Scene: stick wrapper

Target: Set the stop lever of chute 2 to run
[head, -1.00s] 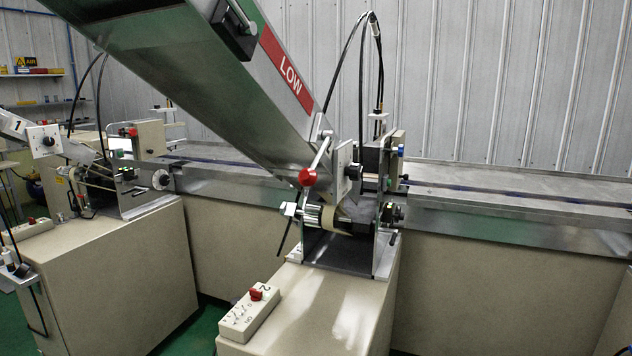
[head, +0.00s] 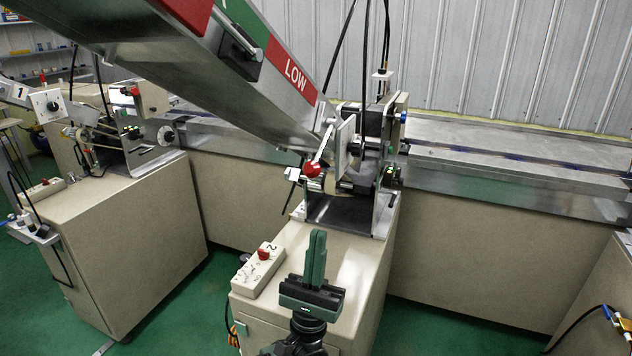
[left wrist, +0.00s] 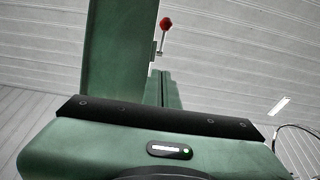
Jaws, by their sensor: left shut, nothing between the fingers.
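The stop lever of chute 2 is a short metal rod with a red ball knob (head: 311,170). It sits at the lower end of the sloping metal chute (head: 200,70), with the knob hanging below and left of the rod's upper end. The knob also shows in the left wrist view (left wrist: 166,23), beyond the fingers. My left gripper (head: 317,236) is shut and empty, its green fingers pointing up in front of the chute 2 machine. In the head view it appears below the knob, apart from it. My right gripper is out of view.
A control box marked 2 (head: 258,270) with a red knob lies on the beige cabinet (head: 350,265), left of my gripper. Chute 1 and its cabinet (head: 125,230) stand at the left. A metal conveyor (head: 510,170) runs behind. Black cables hang above the machine.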

